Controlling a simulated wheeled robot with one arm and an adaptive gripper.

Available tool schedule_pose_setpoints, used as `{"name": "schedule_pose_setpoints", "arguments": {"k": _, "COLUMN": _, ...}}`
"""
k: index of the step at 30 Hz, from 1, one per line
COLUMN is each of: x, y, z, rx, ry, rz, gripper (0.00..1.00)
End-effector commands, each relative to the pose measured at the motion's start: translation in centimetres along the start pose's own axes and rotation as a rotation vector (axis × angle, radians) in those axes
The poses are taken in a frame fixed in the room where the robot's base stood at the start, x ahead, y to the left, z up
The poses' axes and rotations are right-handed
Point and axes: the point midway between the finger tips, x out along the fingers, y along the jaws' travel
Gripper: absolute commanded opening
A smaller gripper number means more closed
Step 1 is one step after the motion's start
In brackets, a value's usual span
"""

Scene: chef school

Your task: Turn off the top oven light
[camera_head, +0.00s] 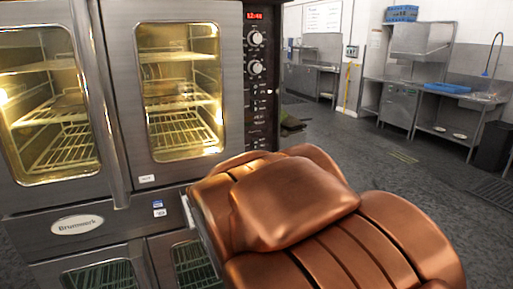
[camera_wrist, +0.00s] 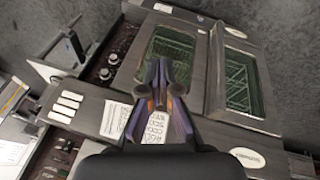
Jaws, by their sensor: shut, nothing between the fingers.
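The top oven (camera_head: 100,195) stands on the left in the head view. Its two glass windows (camera_head: 180,90) glow yellow, so its light is on. Its black control panel (camera_head: 258,110) has a red display (camera_head: 255,15), two round knobs (camera_head: 256,67) and small switches below them. My copper arm covers the area below the panel, and my gripper is hidden there. In the wrist view my gripper (camera_wrist: 166,82) is shut and empty, in front of the oven fronts. The top oven's nameplate (camera_wrist: 246,157) shows at lower right there. I cannot tell the light switch in the wrist view.
The lower oven's windows (camera_wrist: 240,80) are dark green and unlit. Its knobs (camera_wrist: 108,66) show left of them. White labels (camera_wrist: 115,120) lie close by my gripper in that view. Steel sinks and tables (camera_head: 450,100) stand at the back right, with open floor (camera_head: 380,160) before them.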

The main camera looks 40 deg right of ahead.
Motion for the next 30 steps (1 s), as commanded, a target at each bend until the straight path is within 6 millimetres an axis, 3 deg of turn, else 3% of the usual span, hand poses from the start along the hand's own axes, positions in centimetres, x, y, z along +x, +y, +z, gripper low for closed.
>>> {"name": "schedule_pose_setpoints", "arguments": {"k": 1, "x": 0.9, "y": 2.4, "z": -1.8, "rx": 0.004, "ry": 0.042, "rz": 0.053, "gripper": 0.00}}
{"name": "schedule_pose_setpoints", "arguments": {"k": 6, "x": 2.4, "y": 10.6, "z": -8.1, "rx": -0.046, "ry": 0.214, "rz": 0.244, "gripper": 0.00}}
{"name": "schedule_pose_setpoints", "arguments": {"k": 15, "x": 3.1, "y": 23.4, "z": -16.4, "rx": -0.253, "ry": 0.450, "rz": 0.579, "gripper": 0.00}}
{"name": "schedule_pose_setpoints", "arguments": {"k": 21, "x": 3.6, "y": 29.2, "z": -20.0, "rx": -0.447, "ry": 0.577, "rz": 0.763, "gripper": 0.00}}
{"name": "schedule_pose_setpoints", "arguments": {"k": 24, "x": 4.2, "y": 31.2, "z": -21.4, "rx": -0.551, "ry": 0.641, "rz": 0.838, "gripper": 0.00}}
{"name": "schedule_pose_setpoints", "arguments": {"k": 30, "x": 5.5, "y": 33.3, "z": -23.0, "rx": -0.758, "ry": 0.781, "rz": 0.959, "gripper": 0.00}}
